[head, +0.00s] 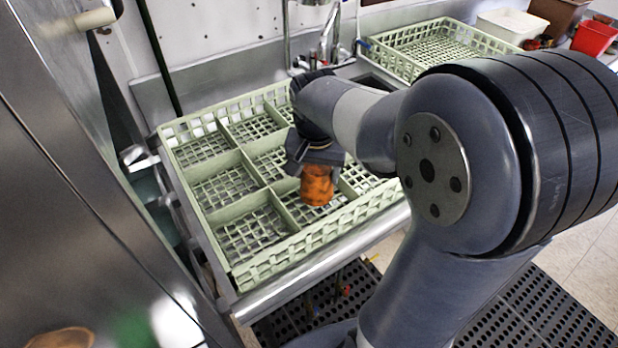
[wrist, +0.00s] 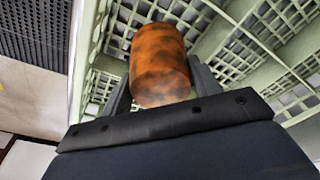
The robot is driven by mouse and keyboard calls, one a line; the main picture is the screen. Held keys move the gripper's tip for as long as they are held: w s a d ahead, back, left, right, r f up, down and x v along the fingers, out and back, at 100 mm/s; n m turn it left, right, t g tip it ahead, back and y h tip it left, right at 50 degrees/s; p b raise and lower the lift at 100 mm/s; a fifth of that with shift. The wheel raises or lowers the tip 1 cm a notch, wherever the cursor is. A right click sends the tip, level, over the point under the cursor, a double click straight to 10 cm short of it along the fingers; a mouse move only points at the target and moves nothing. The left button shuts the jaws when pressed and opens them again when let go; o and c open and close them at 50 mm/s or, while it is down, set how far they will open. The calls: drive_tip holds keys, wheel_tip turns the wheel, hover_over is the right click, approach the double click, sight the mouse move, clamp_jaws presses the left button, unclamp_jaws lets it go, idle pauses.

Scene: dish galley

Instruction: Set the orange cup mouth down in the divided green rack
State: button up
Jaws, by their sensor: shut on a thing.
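The orange cup (head: 317,186) has a mottled surface and hangs below my gripper (head: 316,163) in the head view. In the wrist view the cup (wrist: 160,62) sits between the two fingers of my gripper (wrist: 162,88), which is shut on it. The end of the cup nearest the wrist camera looks closed; its far end is hidden. The divided green rack (head: 222,226) lies below, with the cup over its front row, near a divider. I cannot tell whether the cup touches the rack. The rack's grid also shows in the wrist view (wrist: 222,40).
A second green rack (head: 385,45) stands at the back right, beside a white bin (head: 511,27) and a red container (head: 594,38). A faucet (head: 327,40) is behind the divided rack. A steel panel (head: 75,180) stands close on the left. The visible rack compartments look empty.

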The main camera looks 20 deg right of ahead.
sight(317, 186)
drive_tip(key=shift+f, duration=2.5)
drive_tip(key=shift+f, duration=0.1)
drive_tip(key=o, duration=1)
drive_tip(key=r, duration=0.4)
drive_tip(key=s+r, duration=0.1)
drive_tip(key=r, duration=0.7)
drive_tip(key=shift+s+a+r, duration=0.1)
drive_tip(key=shift+s+a, duration=0.2)
drive_tip(key=shift+a, duration=0.1)
